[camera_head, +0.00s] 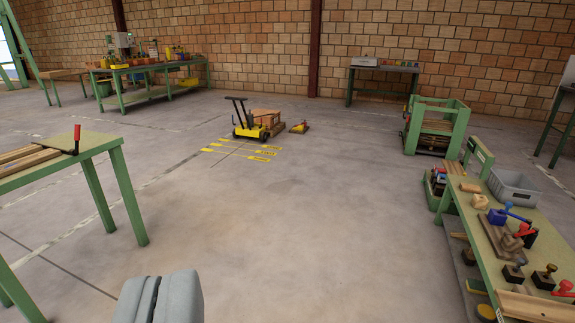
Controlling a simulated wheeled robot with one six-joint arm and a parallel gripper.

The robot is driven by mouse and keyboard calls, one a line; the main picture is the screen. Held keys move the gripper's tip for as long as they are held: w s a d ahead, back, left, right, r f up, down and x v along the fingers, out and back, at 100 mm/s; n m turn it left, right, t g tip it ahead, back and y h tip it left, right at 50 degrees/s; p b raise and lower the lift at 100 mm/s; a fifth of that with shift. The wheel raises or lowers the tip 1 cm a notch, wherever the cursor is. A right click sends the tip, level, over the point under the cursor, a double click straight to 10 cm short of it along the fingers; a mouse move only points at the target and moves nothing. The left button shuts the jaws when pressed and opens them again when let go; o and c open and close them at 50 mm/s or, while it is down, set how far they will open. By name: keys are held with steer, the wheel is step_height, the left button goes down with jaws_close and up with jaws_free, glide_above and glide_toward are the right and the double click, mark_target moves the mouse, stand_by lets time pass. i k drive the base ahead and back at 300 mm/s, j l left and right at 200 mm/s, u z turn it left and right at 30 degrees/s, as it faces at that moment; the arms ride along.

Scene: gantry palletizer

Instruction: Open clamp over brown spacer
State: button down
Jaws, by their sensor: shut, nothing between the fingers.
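My gripper (158,298) shows at the bottom left of centre, its two grey fingers together and empty, above bare floor and away from both benches. On the right workbench (461,203), a blue-handled clamp (511,212) and a red-handled clamp (524,231) stand at a dark brown block (497,229). Another clamp with an upright red handle (77,134) is at the edge of the left table (90,152), by wooden strips (28,158). I cannot tell which piece is the brown spacer or which clamp is over it.
A grey bin (515,187) and several small knobbed blocks sit on the right workbench. A yellow pallet truck (250,132) with a wooden crate, a green rack (436,127) and a green bench (150,72) stand farther back. The floor between the benches is clear.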

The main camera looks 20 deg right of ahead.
mark_target(523, 226)
steer(key=i+l+z, duration=0.15)
steer(key=i+z, duration=0.35)
steer(key=i, duration=0.4)
steer(key=i+j+z, duration=0.2)
steer(key=i+z, duration=0.25)
steer(key=i, duration=0.4)
steer(key=i+l+z, duration=0.1)
steer(key=i+l, duration=0.4)
steer(key=i, duration=0.35)
steer(key=i+l+z, duration=0.15)
steer(key=i, duration=0.25)
steer(key=i+l, duration=0.1)
steer(key=l, duration=0.15)
steer(key=i+l+z, duration=0.15)
steer(key=k+l, duration=0.05)
steer(key=l, duration=0.05)
